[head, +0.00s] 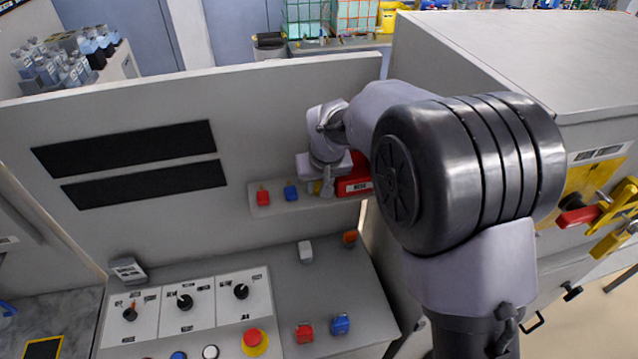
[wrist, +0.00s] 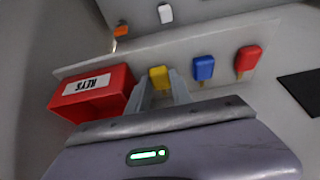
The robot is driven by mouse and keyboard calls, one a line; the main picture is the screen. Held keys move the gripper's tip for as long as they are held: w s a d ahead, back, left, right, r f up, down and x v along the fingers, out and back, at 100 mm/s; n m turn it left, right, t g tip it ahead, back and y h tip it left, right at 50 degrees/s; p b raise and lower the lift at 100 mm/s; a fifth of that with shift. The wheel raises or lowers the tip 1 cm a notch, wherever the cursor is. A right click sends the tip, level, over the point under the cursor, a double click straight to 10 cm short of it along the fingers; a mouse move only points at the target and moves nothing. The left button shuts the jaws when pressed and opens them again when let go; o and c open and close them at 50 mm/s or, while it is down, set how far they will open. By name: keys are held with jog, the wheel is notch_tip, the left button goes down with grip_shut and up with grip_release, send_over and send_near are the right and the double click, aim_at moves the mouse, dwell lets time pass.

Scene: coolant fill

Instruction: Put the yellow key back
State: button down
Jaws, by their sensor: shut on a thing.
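My gripper (head: 327,188) is at the small wall shelf (head: 290,208), and it also shows in the wrist view (wrist: 160,88). It is shut on the yellow key (wrist: 158,77), whose head shows between the fingers. In the head view only a small bit of yellow shows beside the gripper. The yellow key is in line with the blue key (wrist: 203,67) and the red key (wrist: 247,60). The red box marked KEYS (wrist: 95,97) is on its other side. The key's lower part is hidden, and I cannot tell whether it touches the shelf.
The red KEYS box (head: 356,184) is close to the right of my gripper. Below is a desk panel with knobs (head: 185,302), a red-and-yellow button (head: 255,341), and red (head: 304,333) and blue (head: 340,324) pieces. A grey cabinet (head: 520,50) stands right.

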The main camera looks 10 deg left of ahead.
jog(key=shift+f, duration=0.15)
jog(key=c, duration=1.4)
grip_release()
jog(key=shift+w, duration=0.1)
jog(key=shift+c, duration=0.2)
